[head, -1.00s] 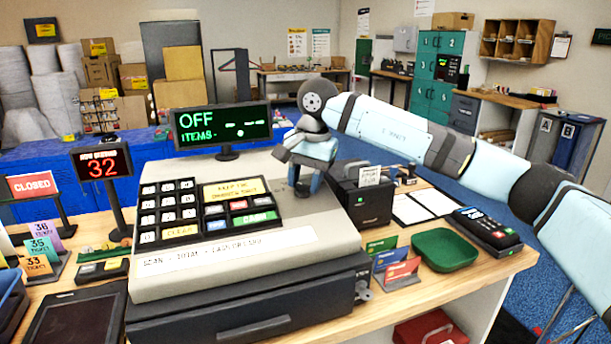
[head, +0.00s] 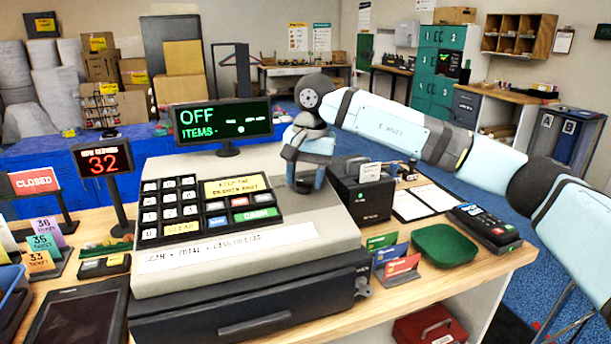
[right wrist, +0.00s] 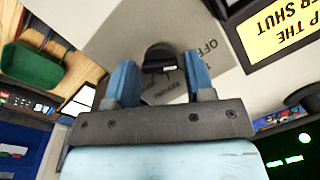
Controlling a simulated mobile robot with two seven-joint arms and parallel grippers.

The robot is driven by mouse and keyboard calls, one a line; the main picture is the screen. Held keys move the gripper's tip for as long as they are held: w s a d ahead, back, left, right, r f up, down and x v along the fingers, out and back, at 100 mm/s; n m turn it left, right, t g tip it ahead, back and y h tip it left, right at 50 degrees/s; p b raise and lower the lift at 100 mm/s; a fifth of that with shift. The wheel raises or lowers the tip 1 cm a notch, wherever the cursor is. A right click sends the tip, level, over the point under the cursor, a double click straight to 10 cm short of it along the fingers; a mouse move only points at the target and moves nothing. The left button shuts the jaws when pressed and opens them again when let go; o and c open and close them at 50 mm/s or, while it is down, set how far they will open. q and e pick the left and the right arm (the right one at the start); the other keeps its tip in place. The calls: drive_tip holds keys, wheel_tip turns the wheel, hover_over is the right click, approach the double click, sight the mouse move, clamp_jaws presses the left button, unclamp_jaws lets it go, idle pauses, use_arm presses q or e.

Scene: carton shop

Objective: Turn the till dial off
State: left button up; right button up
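The till (head: 250,232) stands on the counter, and its green display (head: 222,122) reads OFF above ITEMS. The black till dial (right wrist: 158,57) shows in the right wrist view on the grey till top, beside a printed OFF label. My right gripper (head: 306,183) is over the right part of the till top. In the right wrist view the blue fingers of my right gripper (right wrist: 158,72) stand on either side of the dial, with gaps between them and it. The gripper hides most of the dial in the head view. My left gripper is not in view.
A black box (head: 362,192) stands close right of my right gripper. A green tray (head: 444,245), a card terminal (head: 484,226) and several cards are farther right. The red 32 sign (head: 103,162) stands left of the till.

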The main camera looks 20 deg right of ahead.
drive_tip(key=shift+o, duration=0.9)
wheel_tip(320, 180, up, 14)
drive_tip(key=d, duration=0.1)
drive_tip(key=shift+s+d+p, duration=0.2)
drive_tip(key=shift+s+p, duration=0.05)
drive_tip(key=shift+p, duration=0.2)
drive_tip(key=shift+f, duration=0.15)
